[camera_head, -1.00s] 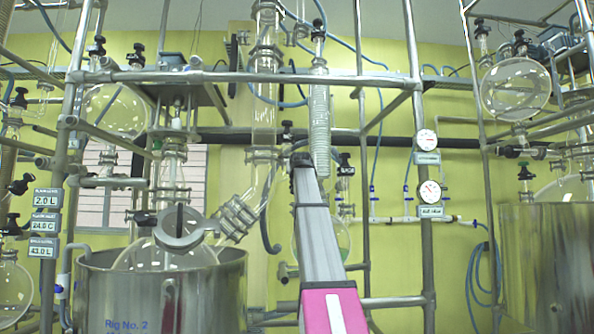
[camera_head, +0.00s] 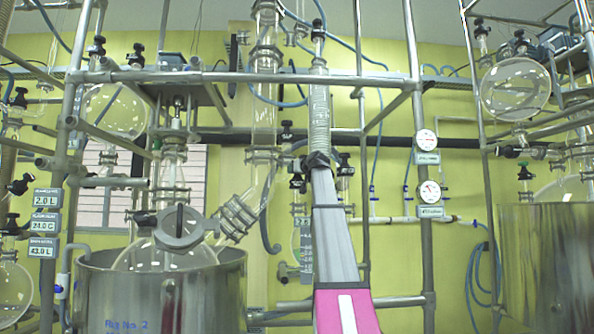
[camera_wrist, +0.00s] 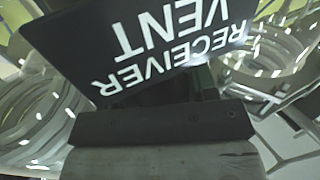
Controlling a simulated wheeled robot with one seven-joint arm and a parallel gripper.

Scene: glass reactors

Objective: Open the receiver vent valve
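In the wrist view a dark sign reading "RECEIVER VENT" (camera_wrist: 180,40) is upside down and very close, across the top. The end of my gripper appears as a dark bar just below it; its two fingers cannot be told apart. In the head view my gripper (camera_head: 318,160) is at the top of my arm, in front of the lower end of the coiled glass column. A black-handled valve (camera_head: 343,168) shows just right of it, and another (camera_head: 297,183) just left. I cannot tell which is the receiver vent valve, or whether my gripper touches it.
Metal frame posts and crossbars surround the glassware; an upright post (camera_head: 427,260) stands right of my arm, with two gauges (camera_head: 427,140) on it. A steel vessel (camera_head: 160,295) is at lower left, another (camera_head: 548,265) at right. Ribbed glass lies on both sides in the wrist view.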

